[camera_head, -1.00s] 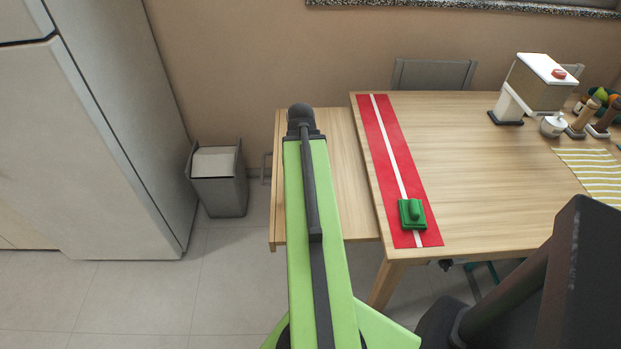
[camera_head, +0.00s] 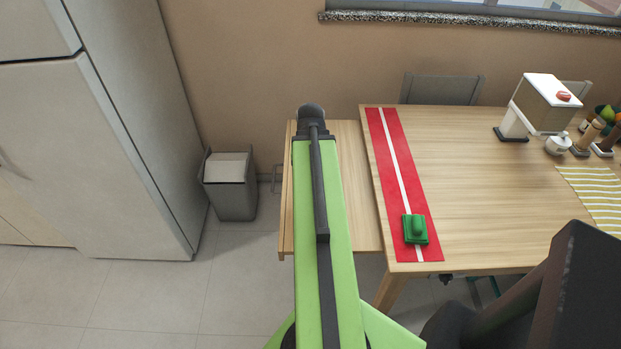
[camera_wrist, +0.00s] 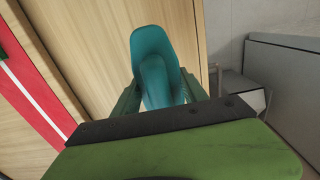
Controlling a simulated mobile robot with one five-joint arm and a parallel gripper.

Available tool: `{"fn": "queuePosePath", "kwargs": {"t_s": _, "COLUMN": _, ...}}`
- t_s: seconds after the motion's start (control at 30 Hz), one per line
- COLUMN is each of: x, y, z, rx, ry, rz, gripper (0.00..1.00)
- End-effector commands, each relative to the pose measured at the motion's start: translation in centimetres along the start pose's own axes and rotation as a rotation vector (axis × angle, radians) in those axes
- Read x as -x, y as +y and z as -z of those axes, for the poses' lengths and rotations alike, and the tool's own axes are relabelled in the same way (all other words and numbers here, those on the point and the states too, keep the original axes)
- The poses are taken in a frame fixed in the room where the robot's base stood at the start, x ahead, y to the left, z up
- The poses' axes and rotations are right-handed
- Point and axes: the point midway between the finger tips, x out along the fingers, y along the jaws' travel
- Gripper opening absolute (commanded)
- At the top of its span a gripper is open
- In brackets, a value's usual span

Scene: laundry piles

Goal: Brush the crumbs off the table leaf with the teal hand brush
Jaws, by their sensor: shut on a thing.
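The teal hand brush (camera_wrist: 158,60) is held between the green fingers of my gripper (camera_wrist: 160,95) in the wrist view. It lies over the pale wood table leaf (camera_wrist: 95,35); I cannot tell whether it touches the wood. In the head view the leaf (camera_head: 358,200) is a narrow, lower board left of the main table. My green arm reaches over its left part and hides the brush and gripper there. No crumbs can be made out on the visible wood.
The main table (camera_head: 480,190) carries a red runner (camera_head: 388,160) with a white stripe and a green block with a knob (camera_head: 415,230). A grey bin (camera_head: 232,200) stands left of the leaf, beside a fridge (camera_head: 110,150). Floor shows between them.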

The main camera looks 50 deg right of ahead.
Motion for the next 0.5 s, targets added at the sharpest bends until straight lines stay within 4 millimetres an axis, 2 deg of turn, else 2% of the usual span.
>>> {"fn": "queuePosePath", "kwargs": {"t_s": 0.23, "x": 0.1, "y": 0.0, "z": 0.0, "rx": 0.0, "ry": 0.0, "rz": 0.0, "gripper": 0.18}}
{"fn": "queuePosePath", "kwargs": {"t_s": 0.5, "x": 3.0, "y": 0.0, "z": 0.0, "rx": 0.0, "ry": 0.0, "rz": 0.0, "gripper": 0.18}}
